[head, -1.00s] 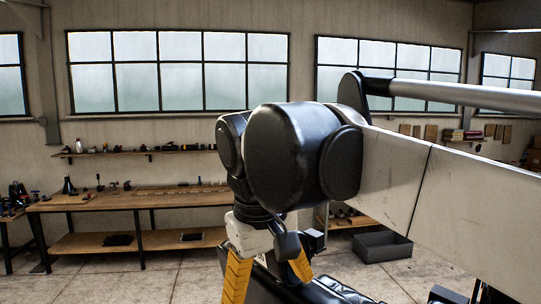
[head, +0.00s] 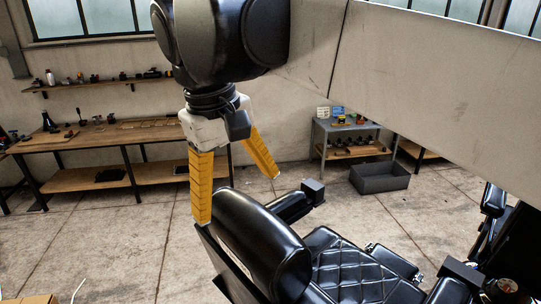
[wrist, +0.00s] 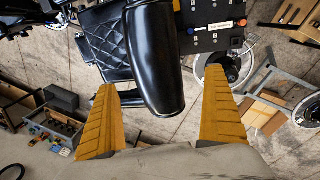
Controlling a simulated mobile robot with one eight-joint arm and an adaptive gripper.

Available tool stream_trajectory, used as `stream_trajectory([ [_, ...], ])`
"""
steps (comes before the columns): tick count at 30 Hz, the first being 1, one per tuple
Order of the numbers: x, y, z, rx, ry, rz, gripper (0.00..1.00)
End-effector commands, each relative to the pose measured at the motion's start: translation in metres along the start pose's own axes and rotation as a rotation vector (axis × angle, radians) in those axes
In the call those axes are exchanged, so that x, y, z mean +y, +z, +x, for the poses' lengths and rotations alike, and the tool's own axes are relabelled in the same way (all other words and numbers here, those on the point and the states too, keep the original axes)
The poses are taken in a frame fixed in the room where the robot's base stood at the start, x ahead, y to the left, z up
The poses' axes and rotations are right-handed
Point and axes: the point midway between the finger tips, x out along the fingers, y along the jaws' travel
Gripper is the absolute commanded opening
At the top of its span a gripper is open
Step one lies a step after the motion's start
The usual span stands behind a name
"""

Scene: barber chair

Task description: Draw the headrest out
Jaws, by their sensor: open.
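The black padded headrest (head: 258,240) tops the barber chair's backrest in the head view. In the wrist view the headrest (wrist: 154,62) lies ahead of my fingers, its near rounded end reaching between the lines of the two fingertips. My gripper (head: 238,198) hangs above the headrest with its two yellow fingers spread apart. In the wrist view my gripper (wrist: 164,90) is open and nothing is held. Whether a fingertip touches the headrest cannot be told. The headrest's mounting is hidden. The quilted black seat (head: 355,270) lies beyond it.
Black armrests stand beside the seat, one (head: 290,205) near the headrest. A wooden workbench (head: 110,140) stands at the left back. A grey bin (head: 380,178) and a small metal shelf cart (head: 345,140) stand behind the chair. The floor at left is open.

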Motion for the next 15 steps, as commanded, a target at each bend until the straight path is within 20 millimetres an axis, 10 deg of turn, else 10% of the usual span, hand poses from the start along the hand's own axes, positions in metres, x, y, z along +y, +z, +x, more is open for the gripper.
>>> stream_trajectory([
  [15,0.001,0.000,0.082,0.000,0.000,0.001,1.00],
])
